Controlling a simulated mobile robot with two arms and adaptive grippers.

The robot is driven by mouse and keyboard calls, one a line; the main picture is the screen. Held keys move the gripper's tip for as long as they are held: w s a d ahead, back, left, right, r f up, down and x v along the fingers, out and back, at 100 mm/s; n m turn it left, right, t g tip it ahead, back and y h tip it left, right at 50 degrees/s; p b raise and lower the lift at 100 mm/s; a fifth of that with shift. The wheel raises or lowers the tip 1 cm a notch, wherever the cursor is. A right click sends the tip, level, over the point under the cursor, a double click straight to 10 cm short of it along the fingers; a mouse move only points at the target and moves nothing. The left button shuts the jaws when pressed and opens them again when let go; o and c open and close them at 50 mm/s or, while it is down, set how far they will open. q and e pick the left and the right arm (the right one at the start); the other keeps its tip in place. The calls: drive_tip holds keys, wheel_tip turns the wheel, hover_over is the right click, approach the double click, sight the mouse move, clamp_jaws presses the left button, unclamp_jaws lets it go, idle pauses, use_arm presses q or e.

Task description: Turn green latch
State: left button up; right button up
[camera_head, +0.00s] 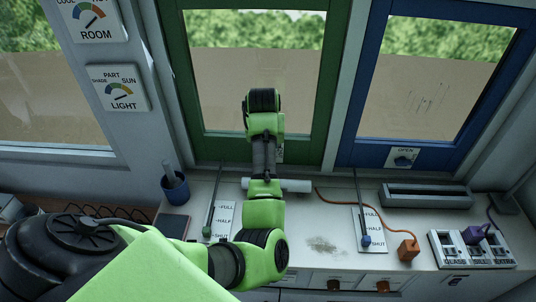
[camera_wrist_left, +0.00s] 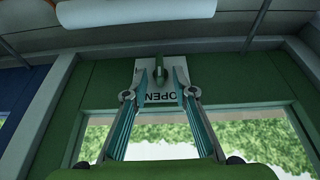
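The green latch (camera_wrist_left: 160,74) is a small knob on a pale plate marked OPEN (camera_wrist_left: 160,97), fixed to the frame of the green window (camera_head: 262,70). The wrist view shows it upside down, with the knob's long side upright in the picture. My left gripper (camera_wrist_left: 161,82) is open, with one finger on each side of the knob; I cannot tell whether either finger touches it. In the head view my left arm hides the latch, and only an edge of its plate (camera_head: 281,153) shows. My right gripper is in neither view.
The blue window (camera_head: 435,75) has its own OPEN latch (camera_head: 403,158). On the counter are a blue cup (camera_head: 175,188), a grey tray (camera_head: 427,196), an orange plug (camera_head: 408,249) and two rods beside FULL/HALF/SHUT scales. A white roll (camera_head: 297,186) lies beneath my arm.

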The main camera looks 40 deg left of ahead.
use_arm(q)
drive_tip(key=v, duration=0.8)
drive_tip(key=shift+s+r, duration=0.15)
drive_tip(key=shift+r, duration=0.05)
